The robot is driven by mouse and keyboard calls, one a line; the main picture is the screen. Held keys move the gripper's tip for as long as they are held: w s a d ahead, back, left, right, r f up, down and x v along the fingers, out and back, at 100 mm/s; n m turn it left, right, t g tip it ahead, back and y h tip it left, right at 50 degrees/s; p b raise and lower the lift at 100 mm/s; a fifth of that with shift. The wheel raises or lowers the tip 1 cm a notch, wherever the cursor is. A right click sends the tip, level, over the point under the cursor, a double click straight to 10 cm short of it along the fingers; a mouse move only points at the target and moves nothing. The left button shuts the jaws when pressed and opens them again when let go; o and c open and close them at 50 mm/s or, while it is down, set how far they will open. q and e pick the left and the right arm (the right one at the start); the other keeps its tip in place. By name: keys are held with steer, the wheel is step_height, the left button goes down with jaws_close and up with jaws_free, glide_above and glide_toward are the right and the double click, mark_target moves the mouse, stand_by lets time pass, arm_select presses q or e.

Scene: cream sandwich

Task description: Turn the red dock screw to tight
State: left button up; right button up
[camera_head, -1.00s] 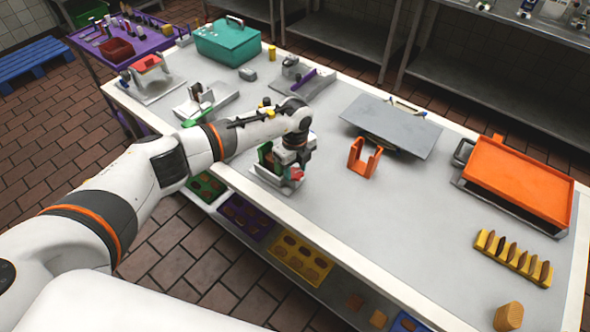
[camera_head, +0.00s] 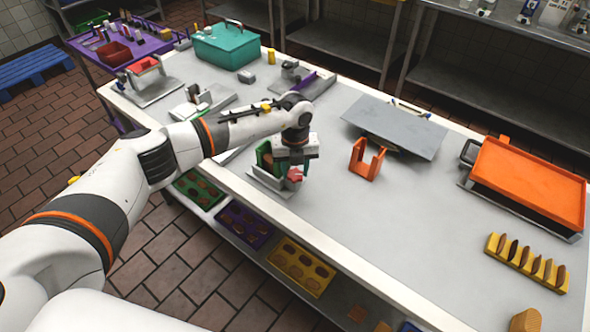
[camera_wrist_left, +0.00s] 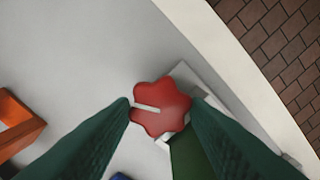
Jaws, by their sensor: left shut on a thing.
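The red dock screw (camera_wrist_left: 165,108) has a lobed head with a pale slot and shows between the green fingers of my left gripper (camera_wrist_left: 160,103) in the left wrist view. The fingers touch it on both sides, shut on it. In the head view the red screw (camera_head: 295,174) sits at the right side of a small grey dock (camera_head: 270,181) with a green part, near the table's front edge. My left gripper (camera_head: 296,165) is over it from above and hides part of the dock. My right gripper is not in view.
An orange bracket (camera_head: 366,158) stands right of the dock, with a grey plate (camera_head: 396,127) behind it. An orange tray (camera_head: 530,180) and a yellow rack (camera_head: 527,264) are farther right. A teal box (camera_head: 226,46) stands at the back left. The table middle is clear.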

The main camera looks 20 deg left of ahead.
arm_select(q)
steer(key=shift+r, duration=0.1)
steer(key=o, duration=1)
steer(key=shift+c, duration=0.2)
